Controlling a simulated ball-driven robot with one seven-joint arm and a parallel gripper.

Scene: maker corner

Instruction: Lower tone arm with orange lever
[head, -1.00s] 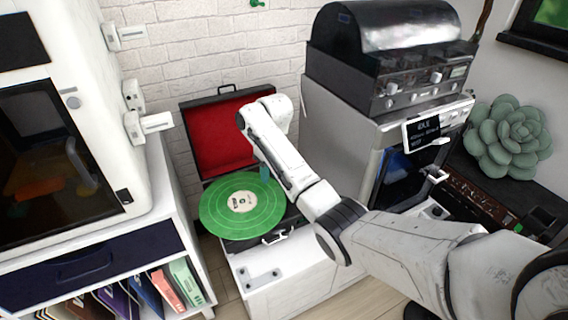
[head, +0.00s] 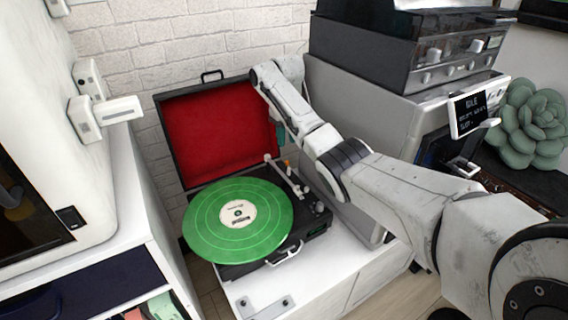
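The record player (head: 230,268) is an open black suitcase with a red-lined lid (head: 218,130). A green record (head: 265,222) lies on it. The pale tone arm (head: 283,177) lies along the right side of the deck, beside the record; whether it is raised is too small to tell. A small orange lever (head: 286,163) stands up close to it, at the back right. My gripper (head: 280,134) shows only as a small teal part below my wrist, in front of the lid's right edge. It appears above and behind the lever, apart from it. Its fingers are mostly hidden.
The player stands on a white cabinet (head: 335,262). A grey machine (head: 375,100) with a small display stands close on the right. A white shelf unit (head: 135,210) and a white machine are on the left. The space above the record is clear.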

